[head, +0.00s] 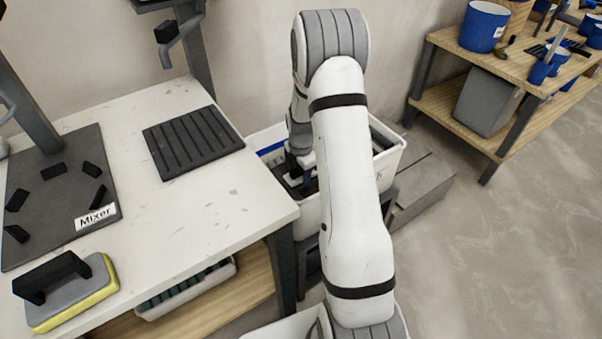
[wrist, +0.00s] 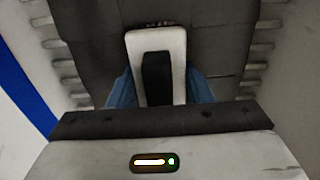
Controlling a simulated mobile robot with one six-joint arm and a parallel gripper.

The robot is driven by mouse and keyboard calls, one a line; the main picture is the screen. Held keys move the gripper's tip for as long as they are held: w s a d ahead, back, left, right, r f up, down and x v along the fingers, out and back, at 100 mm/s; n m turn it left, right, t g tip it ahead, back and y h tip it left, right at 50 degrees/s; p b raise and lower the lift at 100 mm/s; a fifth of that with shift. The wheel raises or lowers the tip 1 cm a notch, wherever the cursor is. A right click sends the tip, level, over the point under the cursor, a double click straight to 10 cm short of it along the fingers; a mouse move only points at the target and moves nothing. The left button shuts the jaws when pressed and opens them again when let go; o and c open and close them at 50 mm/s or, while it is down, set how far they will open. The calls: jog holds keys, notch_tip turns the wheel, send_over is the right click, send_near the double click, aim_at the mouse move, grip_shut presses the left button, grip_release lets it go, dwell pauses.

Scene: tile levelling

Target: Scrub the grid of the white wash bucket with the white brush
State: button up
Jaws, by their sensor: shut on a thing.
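The white wash bucket (head: 309,214) stands right of the worktable in the head view, partly hidden by my arm. In the wrist view, its pale wall (wrist: 14,118) carries a blue stripe. The dark grid (wrist: 88,30) lies inside, with grey teeth along both sides. My gripper (head: 301,181) reaches down into the bucket. In the wrist view, its blue fingers (wrist: 160,92) are shut on the black handle of the white brush (wrist: 158,38). The brush is over the grid; its underside is hidden, so I cannot tell whether it touches.
The worktable (head: 190,215) at left holds a dark ribbed mat (head: 192,142), a "Mixer" board (head: 60,205) and a yellow-edged sponge float (head: 75,290). A wooden shelf (head: 440,92) with blue buckets stands at right. The right floor is clear.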

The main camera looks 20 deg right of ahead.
jog(key=shift+s+a+f, duration=0.1)
jog(key=shift+s+a, duration=1.65)
jog(key=shift+s, duration=0.3)
jog(key=shift+w+d, duration=0.2)
jog(key=shift+d, duration=0.85)
jog(key=shift+w+d, duration=0.15)
jog(key=shift+d, duration=0.85)
jog(key=shift+w+d, duration=0.25)
jog(key=shift+d, duration=0.75)
jog(key=shift+w+d, duration=0.25)
jog(key=shift+d, duration=0.75)
jog(key=shift+s+a, duration=0.3)
jog(key=shift+a, duration=1.05)
jog(key=shift+s+a, duration=0.25)
jog(key=shift+a, duration=1.15)
jog(key=shift+s+a, duration=0.3)
jog(key=shift+a, duration=1.05)
jog(key=shift+w+d, duration=0.3)
jog(key=shift+d, duration=1.1)
jog(key=shift+w+d, duration=0.25)
jog(key=shift+d, duration=1.1)
jog(key=shift+w+d, duration=0.3)
jog(key=shift+d, duration=1.1)
jog(key=shift+w+a, duration=0.25)
jog(key=shift+w, duration=0.85)
jog(key=shift+w+a, duration=0.25)
jog(key=shift+w, duration=0.8)
jog(key=shift+w+a, duration=0.25)
jog(key=shift+w, duration=0.85)
jog(key=shift+a, duration=0.1)
